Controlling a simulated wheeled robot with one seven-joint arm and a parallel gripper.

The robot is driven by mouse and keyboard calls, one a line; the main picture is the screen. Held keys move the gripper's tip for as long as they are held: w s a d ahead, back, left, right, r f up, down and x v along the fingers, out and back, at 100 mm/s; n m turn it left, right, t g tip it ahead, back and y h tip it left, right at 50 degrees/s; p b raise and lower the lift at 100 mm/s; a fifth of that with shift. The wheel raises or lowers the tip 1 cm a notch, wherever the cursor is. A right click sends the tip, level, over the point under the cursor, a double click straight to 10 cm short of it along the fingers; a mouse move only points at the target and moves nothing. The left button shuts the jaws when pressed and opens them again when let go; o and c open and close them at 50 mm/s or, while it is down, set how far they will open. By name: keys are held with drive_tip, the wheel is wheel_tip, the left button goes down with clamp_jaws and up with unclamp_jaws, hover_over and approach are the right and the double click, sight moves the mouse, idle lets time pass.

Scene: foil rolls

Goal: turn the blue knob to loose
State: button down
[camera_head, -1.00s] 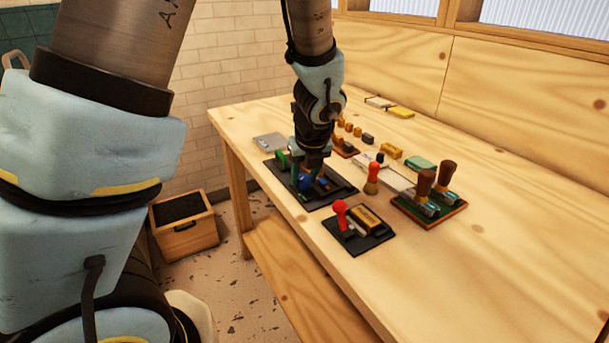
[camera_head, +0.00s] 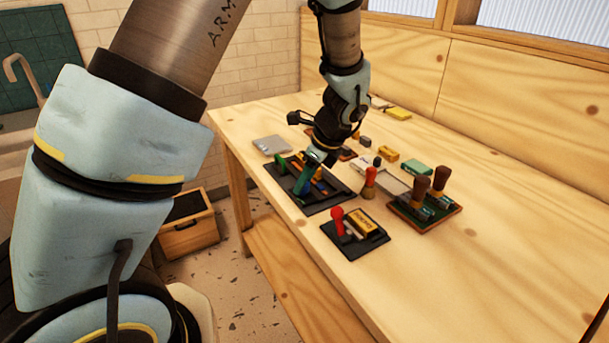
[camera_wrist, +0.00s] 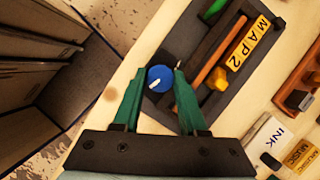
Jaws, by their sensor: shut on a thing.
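The blue knob (camera_wrist: 159,77) is a round blue cap with a short white mark, near the edge of a dark tray (camera_wrist: 228,88) in the wrist view. My gripper (camera_wrist: 160,69) has its green fingers on either side of the knob, shut on it. In the head view my gripper (camera_head: 306,178) reaches down to the dark tray (camera_head: 318,204) at the table's left edge, and the knob is mostly hidden by the fingers. No lettering beside the knob can be read.
The tray also holds a yellow MAP 2 block (camera_wrist: 247,42), an orange-brown bar (camera_wrist: 221,50) and a green piece (camera_wrist: 214,8). A small board with a red-knobbed lever (camera_head: 338,220) stands in front. Brown-handled stamps (camera_head: 440,180) stand at right. The table's front right is clear.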

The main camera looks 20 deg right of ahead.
drive_tip(key=n, duration=0.2)
drive_tip(key=n+g+y+p, duration=0.1)
drive_tip(key=n, duration=0.1)
drive_tip(key=shift+w+d+n+g, duration=0.1)
drive_tip(key=shift+n+g, duration=0.2)
drive_tip(key=n+g, duration=0.1)
drive_tip(key=n, duration=0.1)
drive_tip(key=n+g+p, duration=0.1)
drive_tip(key=n, duration=0.2)
drive_tip(key=shift+w, duration=0.15)
drive_tip(key=n+g, duration=0.1)
drive_tip(key=n, duration=0.2)
drive_tip(key=n+g, duration=0.1)
drive_tip(key=n, duration=0.1)
drive_tip(key=shift+w+n+p, duration=0.15)
drive_tip(key=shift+n+p, duration=0.15)
drive_tip(key=shift+n, duration=0.1)
drive_tip(key=n, duration=0.2)
drive_tip(key=n+g+h, duration=0.1)
drive_tip(key=n, duration=0.2)
drive_tip(key=shift+h, duration=0.3)
drive_tip(key=shift+n, duration=0.3)
drive_tip(key=shift+c, duration=2.2)
unclamp_jaws()
drive_tip(key=shift+w, duration=0.1)
